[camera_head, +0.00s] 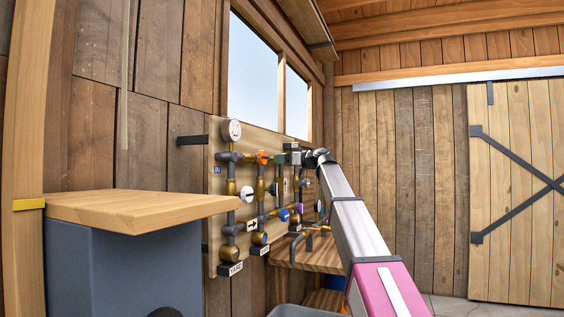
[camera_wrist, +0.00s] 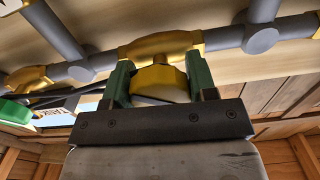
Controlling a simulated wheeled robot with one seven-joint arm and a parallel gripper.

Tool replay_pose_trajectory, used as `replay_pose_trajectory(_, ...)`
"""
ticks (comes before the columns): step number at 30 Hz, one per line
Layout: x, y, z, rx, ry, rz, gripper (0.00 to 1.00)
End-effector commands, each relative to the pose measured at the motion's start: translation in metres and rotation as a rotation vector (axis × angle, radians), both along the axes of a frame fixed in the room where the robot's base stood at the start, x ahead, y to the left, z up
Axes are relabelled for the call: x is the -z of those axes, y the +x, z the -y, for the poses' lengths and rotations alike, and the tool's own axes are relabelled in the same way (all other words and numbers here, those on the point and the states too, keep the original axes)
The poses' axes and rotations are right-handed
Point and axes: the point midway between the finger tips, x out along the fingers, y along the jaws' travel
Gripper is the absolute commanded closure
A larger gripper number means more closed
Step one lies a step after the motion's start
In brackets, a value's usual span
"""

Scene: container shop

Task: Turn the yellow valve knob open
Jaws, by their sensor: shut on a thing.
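The yellow valve knob (camera_wrist: 165,86) sits on a brass valve body (camera_wrist: 160,45) in a grey pipe line, in the wrist view. My gripper (camera_wrist: 158,82) has its two green fingers on either side of the knob and is shut on it. The fingers hide parts of the knob's sides. In the head view my arm reaches to the right part of the pipe panel (camera_head: 222,200). There the yellow knob is hidden or too small to make out.
The panel also carries a white gauge (camera_head: 231,130), an orange knob (camera_head: 263,158), a white knob (camera_head: 247,194) and a blue knob (camera_head: 284,215). A wooden-topped cabinet (camera_head: 140,205) stands at the left. A wooden bench (camera_head: 318,257) is below the panel.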

Motion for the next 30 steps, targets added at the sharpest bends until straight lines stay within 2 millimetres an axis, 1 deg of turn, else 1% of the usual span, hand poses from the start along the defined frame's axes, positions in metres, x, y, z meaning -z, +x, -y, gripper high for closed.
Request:
replay_pose_trajectory(8,-0.0001,-0.0002,0.0002,-0.001,-0.037,0.102,0.72)
replay_pose_trajectory(21,-0.0002,0.0002,0.0004,-0.001,-0.151,0.415,0.72)
replay_pose_trajectory(30,-0.0003,0.0002,0.0005,-0.001,-0.204,0.562,0.72)
